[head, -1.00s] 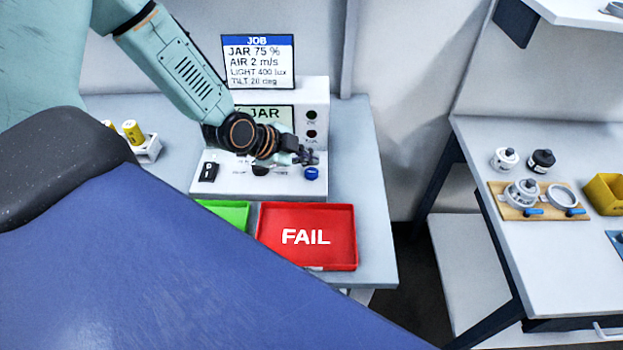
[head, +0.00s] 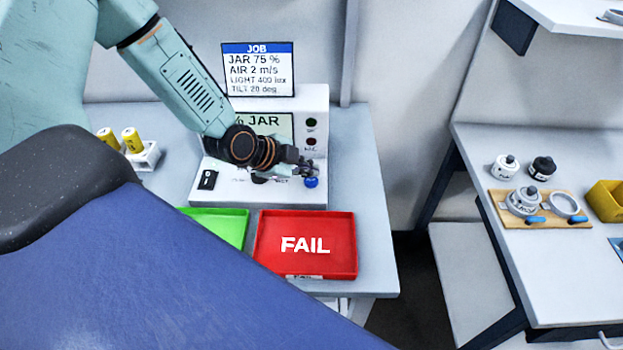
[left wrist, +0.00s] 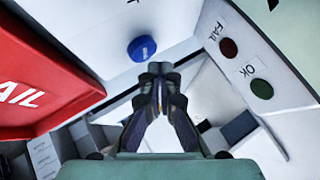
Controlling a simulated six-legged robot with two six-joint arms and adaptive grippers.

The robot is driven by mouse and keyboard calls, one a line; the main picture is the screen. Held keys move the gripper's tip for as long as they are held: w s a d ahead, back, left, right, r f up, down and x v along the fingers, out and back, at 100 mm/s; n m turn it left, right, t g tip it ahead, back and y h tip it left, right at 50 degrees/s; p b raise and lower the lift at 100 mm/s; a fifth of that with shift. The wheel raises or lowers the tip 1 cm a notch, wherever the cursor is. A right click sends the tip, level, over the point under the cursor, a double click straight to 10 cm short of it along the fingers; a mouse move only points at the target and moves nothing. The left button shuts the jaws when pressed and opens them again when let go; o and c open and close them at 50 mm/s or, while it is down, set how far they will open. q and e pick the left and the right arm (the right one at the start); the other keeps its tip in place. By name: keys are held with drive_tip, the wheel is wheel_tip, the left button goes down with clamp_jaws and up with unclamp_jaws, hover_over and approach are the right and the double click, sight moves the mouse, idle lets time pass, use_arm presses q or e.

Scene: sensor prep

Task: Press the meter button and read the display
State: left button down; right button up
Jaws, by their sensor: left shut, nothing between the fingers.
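The white meter (head: 318,120) stands on the bench at centre, with a display (head: 272,124) partly hidden by my left arm; the letters "% JAR" show on it. The blue button (head: 311,182) sits at the right of its sloped front panel and also shows in the left wrist view (left wrist: 142,47). My left gripper (head: 308,166) is shut and empty, its fingertips just above the button in the head view. In the left wrist view the fingertips (left wrist: 160,68) are close below the button in the picture; contact cannot be told. My right gripper is not in view.
A red FAIL tray (head: 335,232) and a green tray (head: 225,225) lie in front of the meter. Yellow cylinders (head: 132,139) stand in a white holder at left. A job card (head: 258,70) stands behind. A second bench (head: 480,150) is at right.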

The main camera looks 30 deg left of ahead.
use_arm(q)
drive_tip(key=shift+w, duration=0.1)
drive_tip(key=shift+s+r, duration=0.1)
drive_tip(key=shift+s, duration=0.15)
drive_tip(key=shift+w+f+b, duration=0.3)
drive_tip(key=shift+f, duration=0.35)
drive_tip(key=shift+s, duration=0.1)
